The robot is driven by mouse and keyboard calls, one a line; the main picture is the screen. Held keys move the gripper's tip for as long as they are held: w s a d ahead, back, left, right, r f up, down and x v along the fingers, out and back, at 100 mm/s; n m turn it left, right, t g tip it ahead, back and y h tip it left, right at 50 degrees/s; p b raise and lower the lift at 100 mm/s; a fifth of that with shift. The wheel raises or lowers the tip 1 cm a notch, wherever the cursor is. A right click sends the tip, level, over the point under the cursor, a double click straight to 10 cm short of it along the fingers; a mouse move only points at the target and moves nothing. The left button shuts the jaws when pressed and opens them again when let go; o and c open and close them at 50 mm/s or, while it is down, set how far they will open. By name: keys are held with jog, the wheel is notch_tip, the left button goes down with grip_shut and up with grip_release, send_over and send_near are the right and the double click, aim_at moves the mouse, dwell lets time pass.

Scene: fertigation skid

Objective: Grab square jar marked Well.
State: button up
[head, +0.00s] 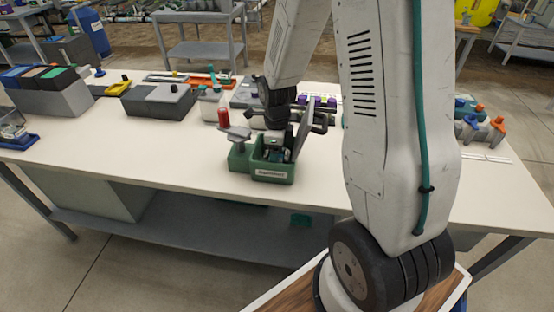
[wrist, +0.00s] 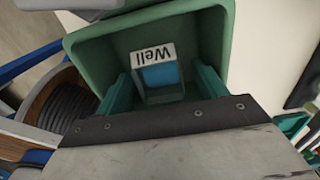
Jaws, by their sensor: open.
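The square jar marked Well (wrist: 160,76) sits inside a green bin (wrist: 215,35) in the wrist view. It has a white label, upside down in the picture, and a blue face. My gripper (wrist: 164,82) is open. Its two teal fingers reach into the bin, one on each side of the jar, with a visible gap on both sides. In the head view my gripper (head: 277,146) points down into the green bin (head: 273,179) at the front of the white table. I cannot make out the jar clearly there.
Grey boxes (head: 158,101) and orange-topped valves (head: 497,124) stand farther off. The white table (head: 130,150) is clear at the front left.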

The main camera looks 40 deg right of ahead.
jog(key=c, duration=1.2)
jog(key=shift+r, duration=0.1)
